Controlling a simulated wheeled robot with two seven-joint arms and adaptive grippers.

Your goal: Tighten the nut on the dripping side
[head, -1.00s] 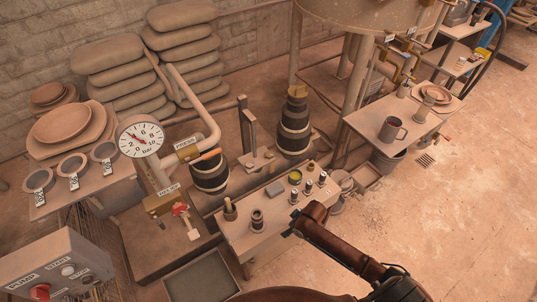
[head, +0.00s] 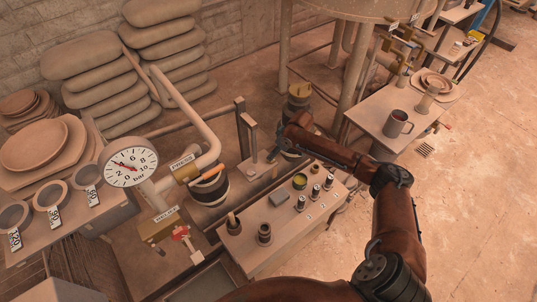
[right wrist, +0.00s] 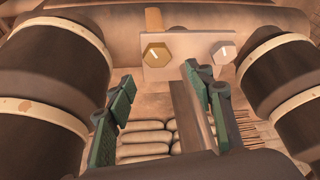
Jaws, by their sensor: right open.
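In the right wrist view, a pale plate (right wrist: 188,56) carries a brass hex nut (right wrist: 157,54) on the left and a grey hex nut (right wrist: 223,52) on the right. Each has a light mark. I cannot see a drip on either side. My right gripper (right wrist: 160,76) is open and empty, its green-padded fingers apart just below and in front of the plate, nearest the brass nut. In the head view my right gripper (head: 286,148) is beside the right dark barrel (head: 299,98), partly covering it. The left dark barrel (head: 210,187) is apart from it. My left gripper is not in view.
A gauge (head: 130,166) and bent pipe (head: 188,105) stand at the left. A bench (head: 285,240) with small fittings and a cup lies below my right arm. A side table (head: 385,118) with a mug (head: 397,124) is at right. Open floor lies beyond it.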

